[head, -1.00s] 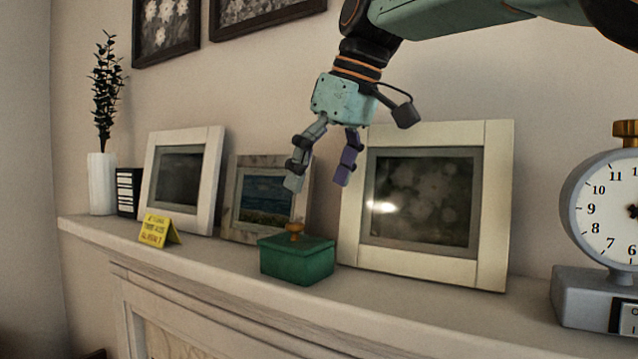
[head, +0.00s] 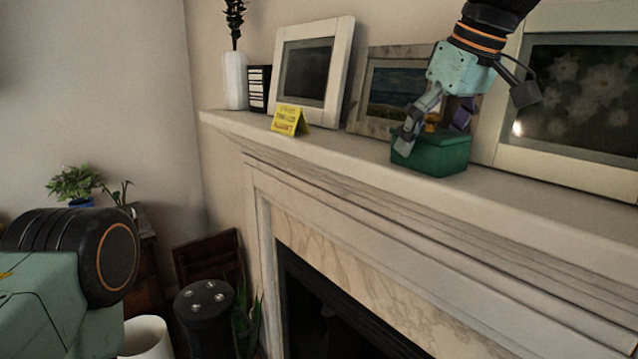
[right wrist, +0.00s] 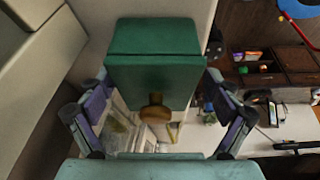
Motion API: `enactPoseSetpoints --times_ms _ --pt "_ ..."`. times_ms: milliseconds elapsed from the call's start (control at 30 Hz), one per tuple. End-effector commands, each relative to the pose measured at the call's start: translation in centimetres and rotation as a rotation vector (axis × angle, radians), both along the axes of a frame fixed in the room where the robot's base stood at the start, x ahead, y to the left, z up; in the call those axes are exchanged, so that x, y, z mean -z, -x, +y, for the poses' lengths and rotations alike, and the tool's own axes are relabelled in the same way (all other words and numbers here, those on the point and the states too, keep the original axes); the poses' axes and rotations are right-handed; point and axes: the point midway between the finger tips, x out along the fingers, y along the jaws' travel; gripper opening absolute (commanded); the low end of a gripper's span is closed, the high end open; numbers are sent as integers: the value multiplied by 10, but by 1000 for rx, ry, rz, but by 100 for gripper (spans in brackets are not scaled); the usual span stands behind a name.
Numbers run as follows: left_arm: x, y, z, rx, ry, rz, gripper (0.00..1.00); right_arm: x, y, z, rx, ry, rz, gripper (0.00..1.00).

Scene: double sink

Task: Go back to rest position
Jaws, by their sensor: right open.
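My right gripper (head: 437,122) is at the green box (head: 431,156) on the mantel, pointing down. Its fingers are apart, one in front of the box's left part and one by its right top edge. The box has a brass knob (head: 432,123) on its lid. The right wrist view shows the green box (right wrist: 155,65) and knob (right wrist: 155,112) lying between the open fingers of my right gripper (right wrist: 158,98). I cannot tell whether a finger touches the box. A link of my left arm fills the lower left; its gripper is out of view.
Picture frames (head: 313,72) lean behind the box, one close to the right arm. A yellow sign (head: 288,121), a black-and-white box (head: 259,88) and a white vase (head: 235,80) stand leftward on the mantel (head: 345,158). A dark cylinder (head: 206,316) stands below.

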Motion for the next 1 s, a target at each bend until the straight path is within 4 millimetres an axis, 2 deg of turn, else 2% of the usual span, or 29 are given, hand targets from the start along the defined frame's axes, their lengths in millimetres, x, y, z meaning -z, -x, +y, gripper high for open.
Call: enactPoseSetpoints --times_ms 33,133,367,633,800,1000 --pt "2 0 0 0 0 0 40 7 0 1 0 0 2 91" --pt "-2 0 0 0 0 0 40 -7 -1 0 0 0 -2 91" --pt "-3 0 0 0 0 0 40 -14 -1 0 1 0 0 91" --pt "-2 0 0 0 0 0 40 -12 0 0 1 -1 1 91" --pt "1 0 0 0 0 0 40 0 1 -1 1 -1 1 91" --pt "-4 0 0 0 0 0 40 -37 11 -7 0 -2 -3 91"
